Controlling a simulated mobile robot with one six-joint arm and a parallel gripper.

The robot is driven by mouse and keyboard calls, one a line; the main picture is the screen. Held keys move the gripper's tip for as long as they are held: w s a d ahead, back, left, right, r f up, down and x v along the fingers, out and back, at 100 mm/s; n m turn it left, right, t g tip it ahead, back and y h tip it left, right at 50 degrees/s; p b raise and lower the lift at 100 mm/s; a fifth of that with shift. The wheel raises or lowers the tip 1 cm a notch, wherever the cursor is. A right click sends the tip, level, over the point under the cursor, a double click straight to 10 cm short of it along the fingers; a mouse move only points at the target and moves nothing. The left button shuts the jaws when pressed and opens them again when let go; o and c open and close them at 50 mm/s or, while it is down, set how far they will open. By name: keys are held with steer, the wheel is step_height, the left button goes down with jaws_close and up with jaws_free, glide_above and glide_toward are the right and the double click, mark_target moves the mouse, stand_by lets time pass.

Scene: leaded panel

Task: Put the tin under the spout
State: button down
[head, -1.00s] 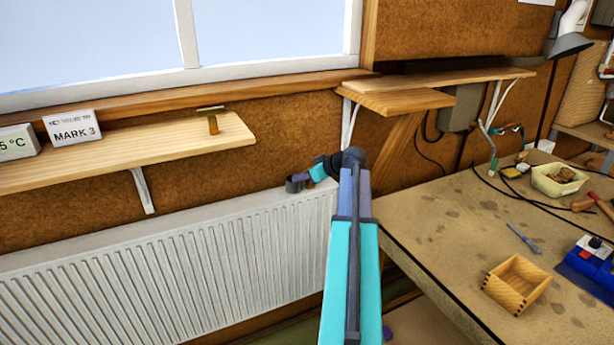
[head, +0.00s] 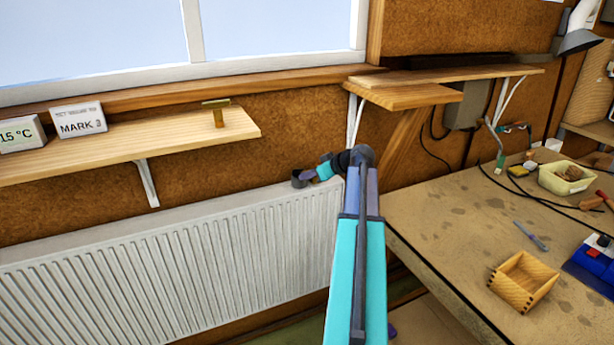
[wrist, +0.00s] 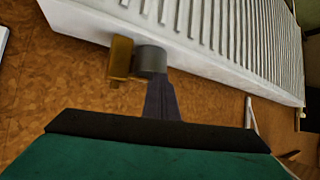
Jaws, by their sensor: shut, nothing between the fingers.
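A small dark grey round thing (head: 299,179), which looks like the tin, is at the top edge of the radiator near its right end. It also shows in the wrist view as a grey cylinder (wrist: 151,61), close beside a brass-coloured piece (wrist: 121,58). I cannot tell whether that piece is the spout. My gripper (head: 314,175) is shut and empty, close to the right of the grey cylinder. In the wrist view its dark fingers (wrist: 160,84) point at the cylinder; whether they touch it is unclear.
The white radiator (head: 180,265) runs under a wooden shelf (head: 110,152) with two signs and a brass T-shaped piece (head: 217,113). A workbench (head: 440,215) on the right carries a wooden box (head: 524,282), a pale tub (head: 566,178) and cables. A small shelf (head: 410,96) overhangs behind my arm.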

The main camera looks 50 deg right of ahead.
steer(key=shift+s+f, duration=0.35)
steer(key=shift+s, duration=0.2)
steer(key=shift+w+d+r, duration=0.1)
steer(key=shift+r, duration=0.7)
steer(key=shift+r, duration=0.2)
steer(key=s+b, duration=0.3)
steer(key=s, duration=0.9)
steer(key=shift+d+r, duration=0.2)
steer(key=shift+d, duration=0.2)
